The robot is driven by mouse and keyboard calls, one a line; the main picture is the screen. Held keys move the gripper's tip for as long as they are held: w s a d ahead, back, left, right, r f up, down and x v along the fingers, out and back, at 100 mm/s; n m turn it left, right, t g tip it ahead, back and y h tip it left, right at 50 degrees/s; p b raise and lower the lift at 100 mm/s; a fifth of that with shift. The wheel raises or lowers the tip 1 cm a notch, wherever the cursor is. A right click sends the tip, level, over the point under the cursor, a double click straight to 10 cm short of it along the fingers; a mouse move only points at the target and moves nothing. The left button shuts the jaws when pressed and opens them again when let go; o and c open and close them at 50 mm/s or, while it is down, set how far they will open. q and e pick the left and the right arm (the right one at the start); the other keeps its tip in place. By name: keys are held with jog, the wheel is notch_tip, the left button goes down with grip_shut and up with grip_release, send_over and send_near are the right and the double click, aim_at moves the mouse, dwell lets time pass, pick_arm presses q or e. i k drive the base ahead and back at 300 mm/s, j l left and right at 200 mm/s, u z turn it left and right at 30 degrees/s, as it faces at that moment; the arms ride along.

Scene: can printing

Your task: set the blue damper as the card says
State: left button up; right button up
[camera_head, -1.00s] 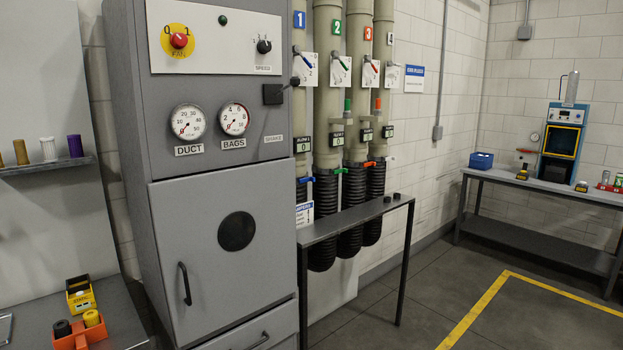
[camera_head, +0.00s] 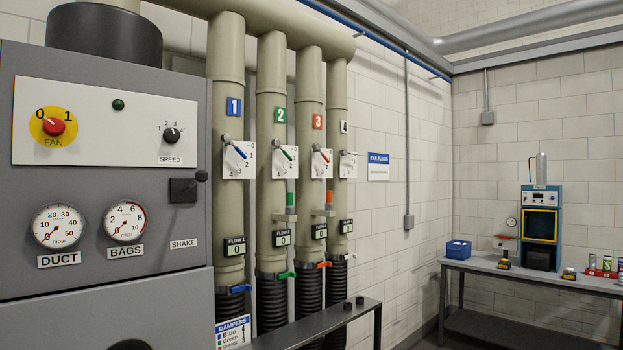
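The blue damper lever (camera_head: 239,152) sits on a white dial plate (camera_head: 232,166) on pipe 1, under a blue "1" label. The lever slants from upper left to lower right; the exact mark it points to is too small to tell. A second blue handle (camera_head: 241,288) sits lower on the same pipe, above the black hose. Neither gripper is in view.
A grey cabinet (camera_head: 100,230) with fan and speed knobs and gauges fills the left. Pipes 2, 3 and 4 stand right of pipe 1. A narrow dark shelf (camera_head: 318,325) runs in front of the hoses. A workbench (camera_head: 480,264) stands at the far right.

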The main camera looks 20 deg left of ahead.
aim_at(226, 138)
jog(key=i+l+z, duration=0.25)
jog(key=i, duration=0.45)
jog(key=i+z, duration=0.2)
jog(key=i, duration=0.5)
jog(key=i+l+u, duration=0.1)
jog(key=i+u, duration=0.3)
jog(key=i+l+u, duration=0.2)
jog(key=u, duration=0.15)
jog(key=i+l+u, duration=0.4)
jog(key=k+j, duration=0.05)
jog(key=j, duration=0.05)
